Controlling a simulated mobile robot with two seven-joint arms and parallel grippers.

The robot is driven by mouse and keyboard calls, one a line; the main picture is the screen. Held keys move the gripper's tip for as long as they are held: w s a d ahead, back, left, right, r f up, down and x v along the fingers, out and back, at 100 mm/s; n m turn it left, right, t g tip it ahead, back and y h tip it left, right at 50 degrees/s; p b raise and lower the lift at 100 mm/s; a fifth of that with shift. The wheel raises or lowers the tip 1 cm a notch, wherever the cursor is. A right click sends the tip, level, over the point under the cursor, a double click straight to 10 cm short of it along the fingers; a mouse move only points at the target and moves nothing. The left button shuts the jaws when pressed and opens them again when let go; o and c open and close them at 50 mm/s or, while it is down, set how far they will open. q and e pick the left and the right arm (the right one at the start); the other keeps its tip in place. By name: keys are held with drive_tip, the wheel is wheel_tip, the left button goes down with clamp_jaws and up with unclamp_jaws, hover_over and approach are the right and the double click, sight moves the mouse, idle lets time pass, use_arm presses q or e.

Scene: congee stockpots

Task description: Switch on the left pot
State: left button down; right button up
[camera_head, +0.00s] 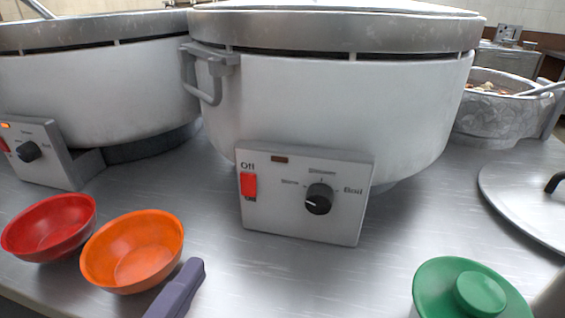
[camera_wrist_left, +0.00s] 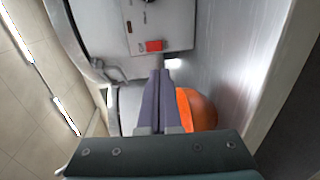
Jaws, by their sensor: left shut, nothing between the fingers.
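Two large pale pots show in the head view: one at the left edge (camera_head: 95,95) and one in the middle (camera_head: 340,105). The left-edge pot's control box (camera_head: 62,165) has a lit orange lamp (camera_head: 6,126). The middle pot's control box (camera_head: 335,225) has a dark lamp (camera_head: 280,159), a red switch (camera_head: 249,186) between its Off and On labels, and a black knob (camera_head: 319,198). My left gripper (camera_head: 196,266) is shut and empty, low and left of that box. In the left wrist view its fingertips (camera_wrist_left: 160,72) point at the red switch (camera_wrist_left: 154,46), apart from it.
A red bowl (camera_head: 48,228) and an orange bowl (camera_head: 133,252) stand beside my left gripper. A green lid (camera_head: 470,290) is at front right, a metal lid (camera_head: 525,205) at right, and a food-filled container (camera_head: 495,115) behind. The counter before the middle box is clear.

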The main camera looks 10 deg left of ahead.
sight(247, 193)
use_arm(q)
drive_tip(key=shift+w, duration=0.1)
drive_tip(key=w, duration=0.4)
drive_tip(key=w+f+b, duration=0.1)
drive_tip(key=w, duration=0.4)
drive_tip(key=w+b, duration=0.1)
drive_tip(key=w, duration=0.4)
drive_tip(key=shift+d+f, duration=0.3)
drive_tip(key=shift+f, duration=0.05)
drive_tip(key=shift+s, duration=0.1)
drive_tip(key=shift+f+b, duration=0.3)
drive_tip(key=shift+b, duration=0.5)
drive_tip(key=shift+w+t, duration=0.2)
drive_tip(key=shift+t, duration=0.1)
drive_tip(key=shift+r, duration=0.2)
drive_tip(key=shift+s, duration=0.1)
